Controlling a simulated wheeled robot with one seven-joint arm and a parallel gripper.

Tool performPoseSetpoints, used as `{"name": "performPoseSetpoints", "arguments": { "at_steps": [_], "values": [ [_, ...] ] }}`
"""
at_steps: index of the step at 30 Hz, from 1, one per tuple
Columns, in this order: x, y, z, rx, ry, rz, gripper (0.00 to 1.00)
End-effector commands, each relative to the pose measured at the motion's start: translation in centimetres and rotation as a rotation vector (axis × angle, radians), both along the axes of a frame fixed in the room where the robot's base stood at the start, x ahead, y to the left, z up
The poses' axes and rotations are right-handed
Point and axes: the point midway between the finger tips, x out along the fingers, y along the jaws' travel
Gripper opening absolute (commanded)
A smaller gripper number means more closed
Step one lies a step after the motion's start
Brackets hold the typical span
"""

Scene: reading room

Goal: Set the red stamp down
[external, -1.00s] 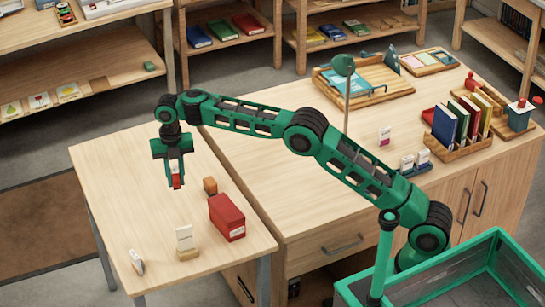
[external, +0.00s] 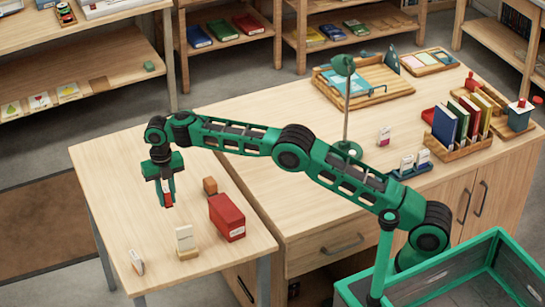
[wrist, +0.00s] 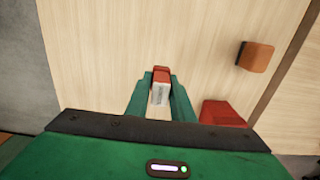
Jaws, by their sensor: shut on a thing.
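The red stamp (external: 168,199) is held between the fingers of my gripper (external: 167,197), over the left wooden table (external: 110,170). In the wrist view the stamp (wrist: 161,76) shows a red end and a pale body between the two green fingertips (wrist: 160,90). My gripper is shut on it and points down. Whether the stamp touches the tabletop or hangs just above it, I cannot tell.
A red box (external: 227,217) stands to the right of my gripper, with a small orange-brown block (external: 210,185) behind it. A card in a wooden holder (external: 185,242) and a small white item (external: 136,262) are nearer the front. The tabletop left of my gripper is clear.

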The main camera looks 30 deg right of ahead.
Motion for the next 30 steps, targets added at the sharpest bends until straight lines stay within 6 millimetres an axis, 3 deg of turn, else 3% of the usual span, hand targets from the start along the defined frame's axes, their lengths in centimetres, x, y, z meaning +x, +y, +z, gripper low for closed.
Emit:
{"name": "performPoseSetpoints", "arguments": {
  "at_steps": [6, 11, 18, 29, 30],
  "values": [
    [1.7, -0.8, -1.1, 0.001, 0.0, -0.001, 0.0],
    [1.8, -0.9, -2.1, 0.001, 0.001, 0.001, 0.0],
    [1.7, -0.9, -5.1, 0.0, -0.001, 0.0, 0.0],
    [1.8, -0.9, -5.4, 0.0, -0.001, 0.0, 0.0],
    [1.8, -0.9, -5.4, 0.0, -0.001, 0.0, 0.28]
  ]
}}
